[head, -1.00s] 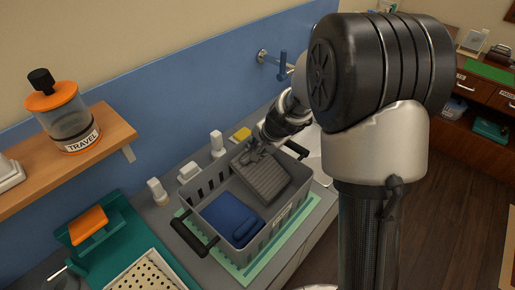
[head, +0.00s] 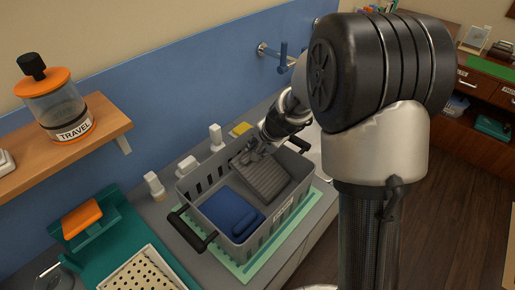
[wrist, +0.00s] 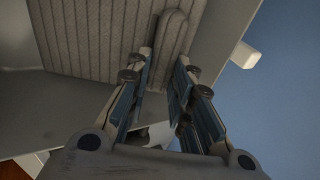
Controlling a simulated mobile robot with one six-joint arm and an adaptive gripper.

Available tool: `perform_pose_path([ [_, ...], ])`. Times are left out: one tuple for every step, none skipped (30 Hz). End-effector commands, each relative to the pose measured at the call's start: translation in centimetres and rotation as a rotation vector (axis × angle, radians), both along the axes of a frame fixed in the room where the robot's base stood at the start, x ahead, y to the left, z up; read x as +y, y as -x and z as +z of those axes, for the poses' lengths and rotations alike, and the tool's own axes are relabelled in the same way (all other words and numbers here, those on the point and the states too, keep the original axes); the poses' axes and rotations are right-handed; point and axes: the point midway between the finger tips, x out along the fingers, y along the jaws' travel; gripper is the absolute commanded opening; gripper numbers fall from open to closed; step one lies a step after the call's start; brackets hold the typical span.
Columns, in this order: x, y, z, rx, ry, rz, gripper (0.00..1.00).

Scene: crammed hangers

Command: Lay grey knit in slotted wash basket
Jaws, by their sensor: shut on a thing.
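The grey knit (head: 268,178) is a folded ribbed piece in the right part of the grey slotted wash basket (head: 268,236). It lies tilted beside a folded blue cloth (head: 230,211). My gripper (head: 252,156) reaches into the basket from the back and is shut on the knit at its back edge. In the wrist view, the fingers (wrist: 163,70) straddle a rounded fold of the knit (wrist: 100,40). What lies under the knit is hidden.
The basket has black handles and stands on a light green mat (head: 240,268). Small white bottles (head: 216,137) and a yellow item (head: 241,129) stand behind it. A teal stand with an orange item (head: 82,218) and a perforated tray (head: 145,272) are at left. A shelf (head: 90,145) holds a TRAVEL jar.

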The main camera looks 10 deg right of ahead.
Motion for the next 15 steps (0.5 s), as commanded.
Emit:
perform_pose_path([
  [0.0,0.0,0.4,-0.001,-0.001,0.000,0.00],
  [0.0,0.0,0.6,-0.001,-0.001,0.000,0.00],
  [0.0,0.0,0.9,-0.001,-0.001,0.000,0.00],
  [0.0,0.0,1.1,-0.001,-0.001,0.000,0.00],
  [0.0,0.0,1.3,-0.001,-0.001,0.000,0.00],
  [0.0,0.0,1.5,-0.001,-0.001,0.000,0.00],
  [0.0,0.0,1.7,-0.001,-0.001,0.000,0.00],
  [0.0,0.0,1.9,-0.001,-0.001,0.000,0.00],
  [0.0,0.0,2.1,-0.001,-0.001,0.000,0.00],
  [0.0,0.0,2.3,-0.001,-0.001,0.000,0.00],
  [0.0,0.0,2.5,-0.001,-0.001,0.000,0.00],
  [0.0,0.0,2.7,-0.001,-0.001,0.000,0.00],
  [0.0,0.0,2.9,-0.001,-0.001,0.000,0.00],
  [0.0,0.0,3.1,-0.001,-0.001,0.000,0.00],
  [0.0,0.0,3.3,-0.001,-0.001,0.000,0.00],
])
